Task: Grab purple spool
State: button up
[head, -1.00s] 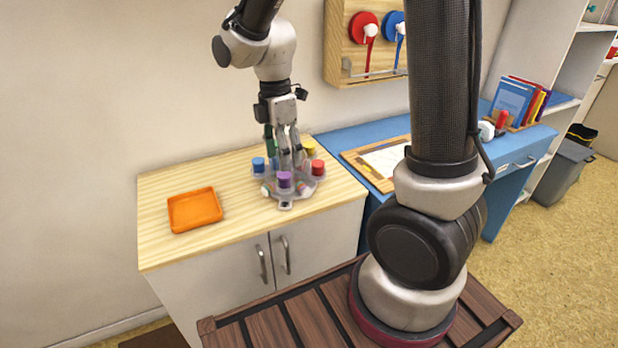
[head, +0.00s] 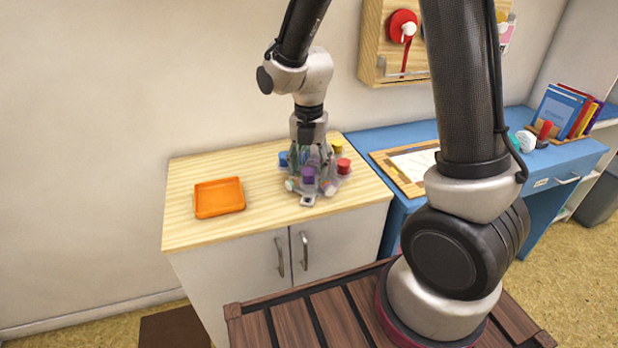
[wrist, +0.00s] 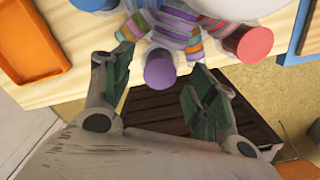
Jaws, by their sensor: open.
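The purple spool (head: 309,175) stands at the front of a grey round holder (head: 307,201) on the wooden cabinet top. In the wrist view the purple spool (wrist: 160,68) shows its flat top at the upper middle. My gripper (head: 312,158) is low over the holder in the head view, and its fingers overlap the spools there. In the wrist view my gripper (wrist: 161,84) is open, with one green-padded finger to each side of the purple spool. Nothing shows between the pads being gripped. Whether a pad touches the spool cannot be told.
A blue spool (head: 284,159), a red spool (head: 343,166) and a yellow spool (head: 337,146) sit around the holder close to my fingers. Striped pieces (wrist: 176,27) lie behind the purple spool. An orange tray (head: 219,197) is at left, with bare wood between.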

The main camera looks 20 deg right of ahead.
jog(key=shift+f, duration=0.45)
jog(key=c, duration=1)
jog(key=shift+o, duration=0.2)
